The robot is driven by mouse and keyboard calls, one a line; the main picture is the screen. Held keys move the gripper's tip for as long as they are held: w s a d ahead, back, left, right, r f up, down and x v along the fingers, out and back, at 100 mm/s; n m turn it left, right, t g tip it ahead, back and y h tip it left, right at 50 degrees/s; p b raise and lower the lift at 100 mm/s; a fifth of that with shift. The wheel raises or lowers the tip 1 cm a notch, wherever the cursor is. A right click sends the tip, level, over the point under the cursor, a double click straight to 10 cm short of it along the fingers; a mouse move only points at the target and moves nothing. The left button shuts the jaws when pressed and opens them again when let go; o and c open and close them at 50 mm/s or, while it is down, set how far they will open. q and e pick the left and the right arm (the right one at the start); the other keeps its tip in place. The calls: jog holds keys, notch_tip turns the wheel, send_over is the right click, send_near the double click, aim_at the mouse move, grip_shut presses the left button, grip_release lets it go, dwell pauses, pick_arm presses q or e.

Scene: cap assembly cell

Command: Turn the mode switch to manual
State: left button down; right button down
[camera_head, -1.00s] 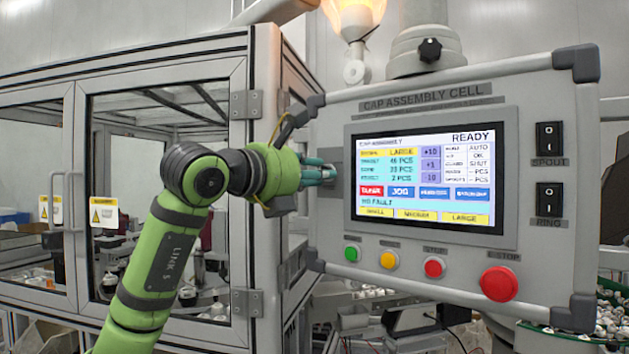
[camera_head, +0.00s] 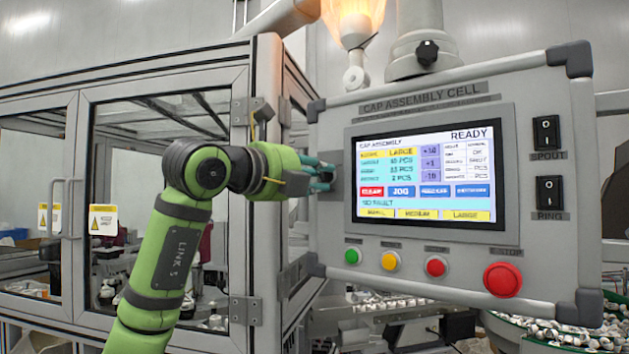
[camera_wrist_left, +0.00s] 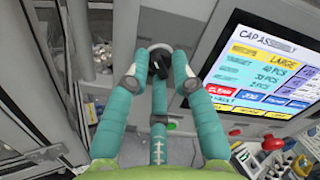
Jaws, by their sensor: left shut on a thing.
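The control panel (camera_head: 545,255) stands on the right in the head view, with a lit screen (camera_head: 425,178) reading READY. The mode switch is a small dark knob on the panel's left side; in the left wrist view the knob (camera_wrist_left: 158,62) shows between my fingers. In the head view its grey plate (camera_head: 337,160) shows just beyond my fingers. My left gripper (camera_head: 324,174) comes in from the left with teal fingers shut on the knob. It also shows in the left wrist view (camera_wrist_left: 157,75). The knob's exact angle and the mode text are too unclear to read.
Below the screen are green (camera_head: 352,256), yellow (camera_head: 390,261) and red (camera_head: 436,266) buttons and a large red stop button (camera_head: 503,280). Two black rockers (camera_head: 546,132) are on the right. A glazed enclosure (camera_head: 150,90) stands close behind my left arm.

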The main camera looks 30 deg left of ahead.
pick_arm(q)
jog(key=shift+w+d+f+n, duration=0.15)
jog(key=shift+f+n, duration=0.1)
jog(key=shift+n, duration=0.15)
dwell(0.4)
jog(key=c, duration=1.1)
grip_release()
jog(key=shift+r, duration=0.1)
jog(key=shift+r, duration=0.1)
jog(key=shift+s, duration=0.25)
jog(key=v, duration=1.1)
jog(key=shift+s, duration=0.2)
